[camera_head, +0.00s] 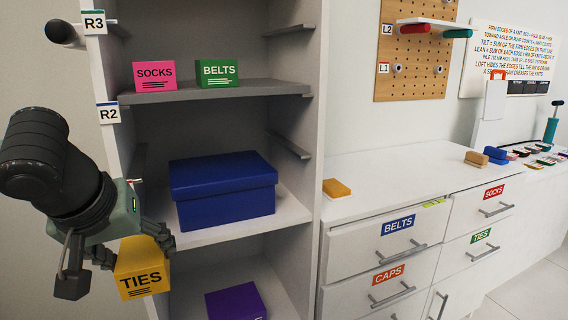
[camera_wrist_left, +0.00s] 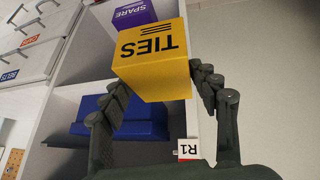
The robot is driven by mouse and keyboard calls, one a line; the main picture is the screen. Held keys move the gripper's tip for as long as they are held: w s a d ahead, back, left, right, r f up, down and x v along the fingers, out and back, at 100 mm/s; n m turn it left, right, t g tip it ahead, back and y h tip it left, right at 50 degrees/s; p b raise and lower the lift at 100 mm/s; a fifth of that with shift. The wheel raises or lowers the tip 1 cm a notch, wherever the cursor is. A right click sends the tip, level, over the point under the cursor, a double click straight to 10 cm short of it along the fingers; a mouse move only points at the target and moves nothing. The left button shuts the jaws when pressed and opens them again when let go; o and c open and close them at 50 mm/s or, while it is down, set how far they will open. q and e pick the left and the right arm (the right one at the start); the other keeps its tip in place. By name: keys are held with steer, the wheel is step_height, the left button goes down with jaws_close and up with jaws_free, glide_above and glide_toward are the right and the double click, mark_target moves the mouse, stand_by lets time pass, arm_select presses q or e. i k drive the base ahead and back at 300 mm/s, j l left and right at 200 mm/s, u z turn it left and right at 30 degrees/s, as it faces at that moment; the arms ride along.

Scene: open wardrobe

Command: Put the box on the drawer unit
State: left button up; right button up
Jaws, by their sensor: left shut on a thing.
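My left gripper (camera_head: 122,262) is shut on a yellow box marked TIES (camera_head: 143,283) at the lower left, in front of the wardrobe's left side. In the left wrist view the same yellow box (camera_wrist_left: 152,55) sits between the two fingers. A lidded blue box (camera_head: 224,190) stands on the wardrobe's middle shelf, apart from the gripper. The white drawer unit (camera_head: 385,172) stands right of the wardrobe, with drawers labelled BELTS, CAPS, SOCKS and TIES. My right gripper is not in view.
A pink SOCKS box (camera_head: 154,75) and a green BELTS box (camera_head: 217,73) stand on the upper shelf. A purple box (camera_head: 236,302) is below the blue one. A yellow-orange block (camera_head: 336,188) lies on the unit's left end; the top's middle is clear. A pegboard (camera_head: 415,50) hangs behind.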

mark_target(376, 183)
steer(key=i+l+u, duration=0.1)
steer(key=l, duration=0.5)
steer(key=i+l+u, duration=0.15)
steer(key=l, duration=0.5)
steer(key=i+l+u, duration=0.1)
steer(key=l, duration=0.5)
steer(key=i+l+u, duration=0.1)
steer(key=l, duration=0.55)
